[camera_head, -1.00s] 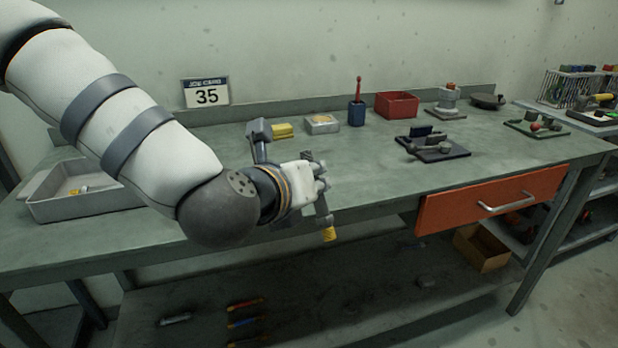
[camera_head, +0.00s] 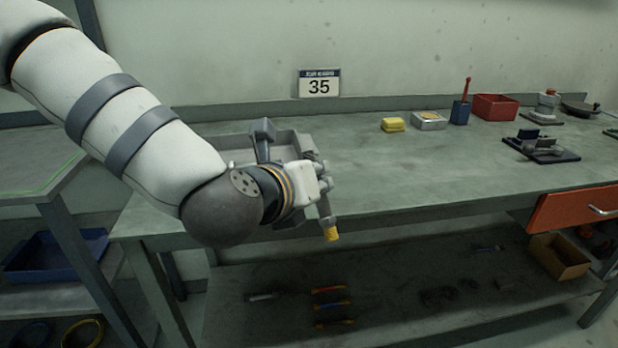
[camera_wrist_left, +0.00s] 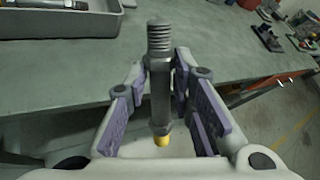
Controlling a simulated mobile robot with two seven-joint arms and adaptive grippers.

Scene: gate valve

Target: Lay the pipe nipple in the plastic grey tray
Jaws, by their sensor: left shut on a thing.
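My left gripper (camera_head: 322,190) is shut on the pipe nipple (camera_head: 331,228), a grey pipe with a yellow end pointing down in the head view. In the left wrist view the pipe nipple (camera_wrist_left: 160,85) stands between the purple-padded fingers, its threaded end at the top and its yellow end at the bottom. The grey tray (camera_head: 290,140) is on the bench behind my left gripper, which hides much of it. The tray (camera_wrist_left: 75,30) also shows at the upper left in the left wrist view, with something lying in it. The nipple is apart from the tray, near the bench's front edge. My right gripper is not seen.
The bench (camera_head: 420,175) is clear to the right of the tray. Farther back stand a yellow block (camera_head: 393,125), a metal tin (camera_head: 429,121), a blue holder (camera_head: 460,112) and a red bin (camera_head: 495,107). An orange drawer (camera_head: 575,210) is at the right.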

